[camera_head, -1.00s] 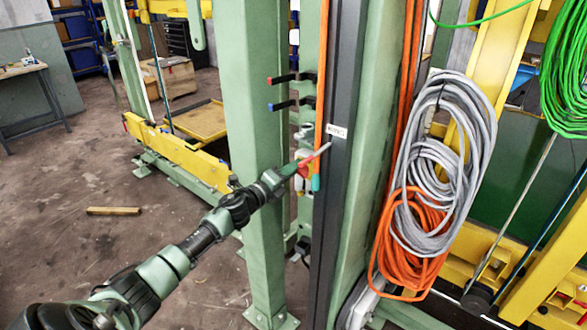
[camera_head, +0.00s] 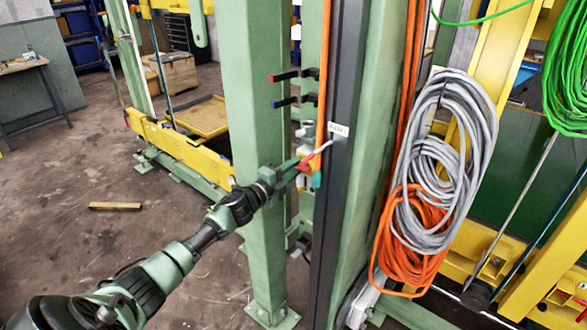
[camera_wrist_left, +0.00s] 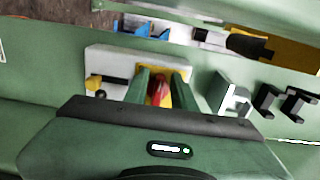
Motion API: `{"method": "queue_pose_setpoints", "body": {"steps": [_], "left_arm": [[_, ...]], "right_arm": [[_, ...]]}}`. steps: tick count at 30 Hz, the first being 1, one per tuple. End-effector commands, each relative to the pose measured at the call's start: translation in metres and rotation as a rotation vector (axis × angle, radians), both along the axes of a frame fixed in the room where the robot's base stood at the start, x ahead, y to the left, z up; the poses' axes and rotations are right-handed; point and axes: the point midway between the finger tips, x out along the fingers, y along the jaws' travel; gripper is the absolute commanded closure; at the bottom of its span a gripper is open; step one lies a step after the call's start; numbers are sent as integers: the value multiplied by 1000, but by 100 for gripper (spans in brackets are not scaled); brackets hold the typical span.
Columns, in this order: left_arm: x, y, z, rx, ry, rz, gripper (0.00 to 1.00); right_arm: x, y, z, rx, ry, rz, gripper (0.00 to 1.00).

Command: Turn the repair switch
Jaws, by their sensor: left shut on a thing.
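The repair switch is a white box (camera_wrist_left: 105,60) with a yellow plate (camera_wrist_left: 181,95) and a red knob (camera_wrist_left: 157,90), on a green post in the left wrist view. In the head view its red part (camera_head: 313,163) shows by the post, partly hidden by my gripper. My left gripper (camera_wrist_left: 160,82) has one green finger on each side of the red knob and is shut on it. In the head view the left gripper (camera_head: 302,165) reaches the switch from the left. My right gripper is not in view.
A thick green post (camera_head: 250,100) stands close to my left arm. Red and blue handles (camera_head: 285,76) stick out above the switch. Grey cable coils (camera_head: 440,150) and orange coils (camera_head: 412,255) hang at right. A wooden block (camera_head: 114,206) lies on the floor at left.

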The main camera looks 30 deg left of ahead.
Motion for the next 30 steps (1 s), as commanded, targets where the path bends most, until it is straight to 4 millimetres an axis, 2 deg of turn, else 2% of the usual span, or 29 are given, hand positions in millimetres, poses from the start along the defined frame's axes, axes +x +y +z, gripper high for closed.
{"method": "queue_pose_setpoints", "body": {"steps": [8, 9, 10, 20, 23, 30], "left_arm": [[0, -1, -2, 0, 3, -2, 100], [0, -1, -2, 1, 3, -2, 71], [0, -1, -2, 1, 3, -2, 67], [-2, 0, -1, 2, 2, -1, 67], [-10, 1, -3, 3, 3, -1, 67], [-48, 3, -5, 3, 5, -3, 67]], "right_arm": [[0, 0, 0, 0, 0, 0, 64], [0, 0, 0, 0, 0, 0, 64], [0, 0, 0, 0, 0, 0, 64], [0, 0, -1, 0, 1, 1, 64], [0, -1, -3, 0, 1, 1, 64], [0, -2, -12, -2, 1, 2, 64]]}}
